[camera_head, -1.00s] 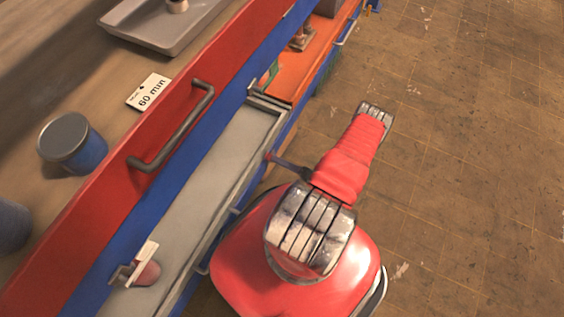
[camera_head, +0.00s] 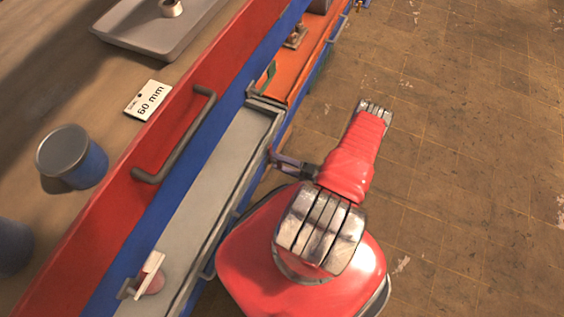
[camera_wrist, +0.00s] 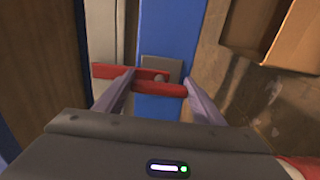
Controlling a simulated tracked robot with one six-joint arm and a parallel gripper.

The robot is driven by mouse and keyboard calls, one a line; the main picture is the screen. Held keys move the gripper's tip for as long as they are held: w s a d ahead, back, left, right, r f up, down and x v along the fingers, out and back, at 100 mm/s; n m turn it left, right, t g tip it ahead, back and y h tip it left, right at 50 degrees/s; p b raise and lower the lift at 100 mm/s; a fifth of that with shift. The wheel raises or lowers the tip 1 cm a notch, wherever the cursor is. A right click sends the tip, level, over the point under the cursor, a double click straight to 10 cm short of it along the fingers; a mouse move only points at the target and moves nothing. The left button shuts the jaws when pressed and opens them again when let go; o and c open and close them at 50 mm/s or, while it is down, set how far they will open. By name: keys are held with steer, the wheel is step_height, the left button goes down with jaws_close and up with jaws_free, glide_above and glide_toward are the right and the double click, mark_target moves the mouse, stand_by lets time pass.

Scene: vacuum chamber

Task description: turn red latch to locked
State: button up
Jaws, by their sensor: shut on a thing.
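The red latch (camera_wrist: 157,89) is a bar in front of a grey plate (camera_wrist: 160,68) on a blue post in the wrist view. It lies roughly crosswise in that view. A second red bar (camera_wrist: 112,71) shows just behind it to the left; I cannot tell whether both are one part. My gripper (camera_wrist: 160,81) is shut on the latch, one finger at each side. In the head view my gripper (camera_head: 279,156) reaches the outer side of the long grey drawer (camera_head: 215,175). The latch is too small there to make out clearly.
A red panel with a grey handle (camera_head: 178,140) runs beside the drawer. A blue can (camera_head: 75,160), a "60 mm" card (camera_head: 149,100) and a grey tray (camera_head: 150,30) are on the worktop. An open cardboard box (camera_wrist: 275,35) stands at right in the wrist view. The floor right is clear.

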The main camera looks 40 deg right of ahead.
steer(key=shift+d+f, duration=0.15)
steer(key=shift+d, duration=0.15)
steer(key=o, duration=1.5)
steer(key=shift+a, duration=0.2)
steer(key=shift+s, duration=0.15)
steer(key=v, duration=1.3)
steer(key=shift+s+d, duration=0.15)
steer(key=shift+s, duration=0.1)
